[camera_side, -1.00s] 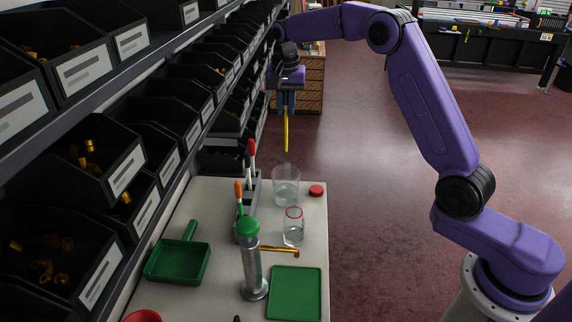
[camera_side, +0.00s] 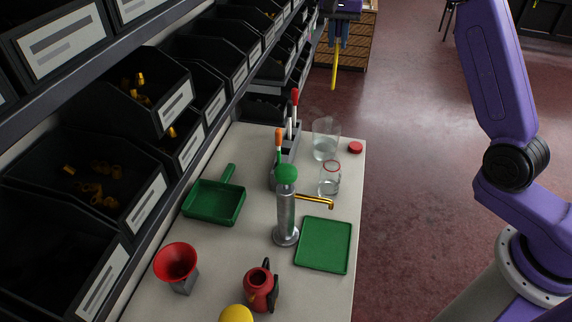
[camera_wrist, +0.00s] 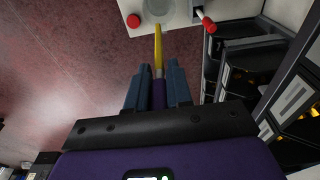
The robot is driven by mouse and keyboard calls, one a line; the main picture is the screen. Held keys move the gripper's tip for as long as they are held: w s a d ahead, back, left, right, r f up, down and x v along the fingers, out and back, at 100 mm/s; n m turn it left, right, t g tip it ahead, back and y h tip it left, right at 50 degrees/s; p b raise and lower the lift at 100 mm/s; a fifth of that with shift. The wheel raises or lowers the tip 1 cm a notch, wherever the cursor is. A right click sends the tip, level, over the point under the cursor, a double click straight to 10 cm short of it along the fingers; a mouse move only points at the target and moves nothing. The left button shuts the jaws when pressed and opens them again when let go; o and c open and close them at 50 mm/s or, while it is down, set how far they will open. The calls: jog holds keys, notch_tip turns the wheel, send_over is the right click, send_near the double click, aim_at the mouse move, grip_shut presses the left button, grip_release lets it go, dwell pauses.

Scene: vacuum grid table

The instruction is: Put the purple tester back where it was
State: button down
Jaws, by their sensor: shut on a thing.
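The purple tester (camera_wrist: 157,93) is upright between the fingers of my gripper (camera_wrist: 154,90) in the wrist view, with its long yellow end sticking out. In the side view its yellow shaft (camera_side: 334,66) hangs down below my gripper (camera_side: 338,42), over the floor beyond the table's far end. The gripper is shut on it. A grey holder (camera_side: 286,157) stands at the back of the table with a red-handled tool (camera_side: 295,98) and an orange-handled tool (camera_side: 279,140) upright in it. Its slots are too small to tell.
A glass beaker (camera_side: 324,146), a jar (camera_side: 329,180) and a red lid (camera_side: 355,147) stand beside the holder. A tap with a green knob (camera_side: 286,174), a green tray (camera_side: 324,245) and a green dustpan (camera_side: 214,203) are nearer. Shelves of black bins (camera_side: 190,115) line the left.

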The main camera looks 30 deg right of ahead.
jog(key=s, duration=1.2)
notch_tip(320, 180, down, 16)
jog(key=w+a+f, duration=0.2)
jog(key=w+a, duration=1.1)
jog(key=a, duration=0.1)
notch_tip(320, 180, down, 6)
jog(key=shift+w+a, duration=0.25)
jog(key=shift+a, duration=0.05)
jog(key=shift+f, duration=0.1)
jog(key=c, duration=1)
grip_release()
